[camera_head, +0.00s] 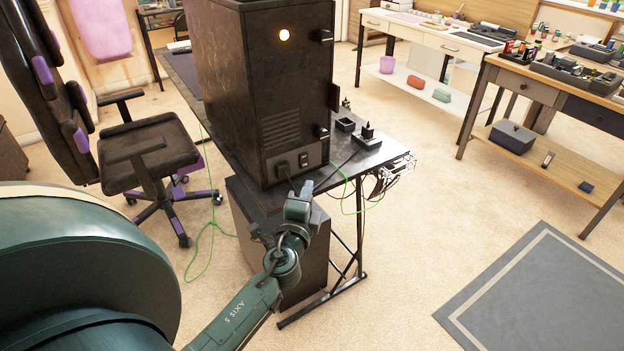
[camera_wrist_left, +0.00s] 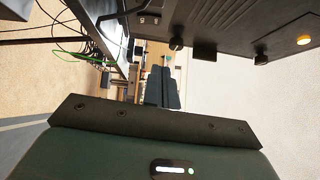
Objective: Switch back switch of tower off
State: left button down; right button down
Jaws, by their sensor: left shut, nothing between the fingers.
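The dark computer tower (camera_head: 235,85) stands on the desk, its back panel facing me in the head view. A small switch (camera_head: 304,159) sits low on that panel, beside a power plug (camera_head: 283,170) with a cable. My left gripper (camera_head: 307,188) is shut and empty, just below the switch and apart from it as far as I can tell. The tower also shows at the top right of the left wrist view (camera_wrist_left: 225,18), with a lit orange light (camera_wrist_left: 303,40). My right gripper is out of view.
A green cable (camera_head: 207,240) hangs to the floor. A swivel chair (camera_head: 150,155) stands left. A workbench (camera_head: 550,85) is at right. Carpet between is clear.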

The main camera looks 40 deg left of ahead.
pick_arm(q)
jog(key=shift+v, duration=1.15)
jog(key=shift+r, duration=0.15)
